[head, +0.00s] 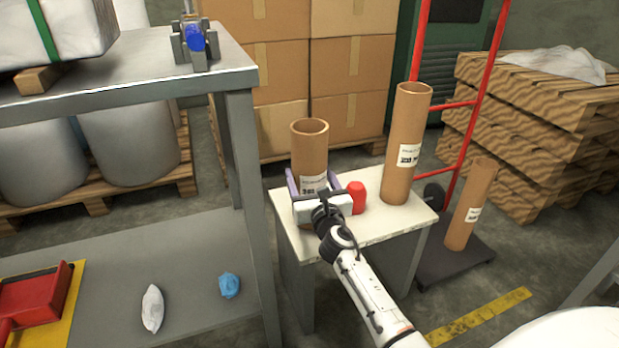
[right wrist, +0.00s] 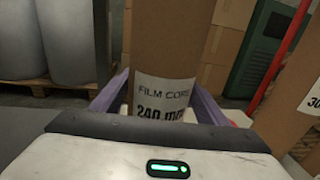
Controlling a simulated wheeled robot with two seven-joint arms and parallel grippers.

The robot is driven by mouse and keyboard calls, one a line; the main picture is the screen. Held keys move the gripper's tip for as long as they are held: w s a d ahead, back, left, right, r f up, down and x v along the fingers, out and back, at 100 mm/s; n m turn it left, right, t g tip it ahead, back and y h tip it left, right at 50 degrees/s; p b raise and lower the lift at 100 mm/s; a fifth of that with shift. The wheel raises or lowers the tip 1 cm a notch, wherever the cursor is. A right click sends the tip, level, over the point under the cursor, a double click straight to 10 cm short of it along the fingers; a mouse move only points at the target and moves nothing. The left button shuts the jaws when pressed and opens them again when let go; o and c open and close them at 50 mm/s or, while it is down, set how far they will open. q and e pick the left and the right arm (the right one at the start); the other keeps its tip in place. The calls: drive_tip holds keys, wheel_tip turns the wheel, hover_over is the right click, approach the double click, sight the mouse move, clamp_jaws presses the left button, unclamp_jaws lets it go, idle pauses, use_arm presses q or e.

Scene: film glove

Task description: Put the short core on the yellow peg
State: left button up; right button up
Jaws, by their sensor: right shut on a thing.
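A brown cardboard core (head: 309,145) stands upright at the left of the small white table (head: 350,235). It is shorter than the other core on that table. My right gripper (head: 315,185) is shut around its lower part, with a purple finger on each side. In the right wrist view the held core (right wrist: 172,45) has a label reading "FILM CORE 240 mm", partly cut off by the gripper; its lower end is hidden. A red round-topped peg (head: 357,196) stands beside the gripper. I see no yellow peg. My left gripper is not in view.
A taller core (head: 405,145) stands at the table's right. Another core (head: 472,205) stands on the red hand truck's dark base (head: 450,268). A grey shelf unit (head: 238,140) rises left of the table. Boxes (head: 350,65) and stacked pallets (head: 530,130) are behind.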

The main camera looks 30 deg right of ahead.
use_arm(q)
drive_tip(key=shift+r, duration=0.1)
use_arm(e)
drive_tip(key=o, duration=1.1)
drive_tip(key=shift+f, duration=0.15)
drive_tip(key=shift+o, duration=0.2)
drive_tip(key=shift+r, duration=0.2)
use_arm(q)
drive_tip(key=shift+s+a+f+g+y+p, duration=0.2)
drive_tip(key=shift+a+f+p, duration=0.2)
drive_tip(key=shift+p, duration=0.2)
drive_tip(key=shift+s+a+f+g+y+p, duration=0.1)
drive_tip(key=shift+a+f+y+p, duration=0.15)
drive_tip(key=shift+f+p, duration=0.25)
use_arm(e)
drive_tip(key=v, duration=1.2)
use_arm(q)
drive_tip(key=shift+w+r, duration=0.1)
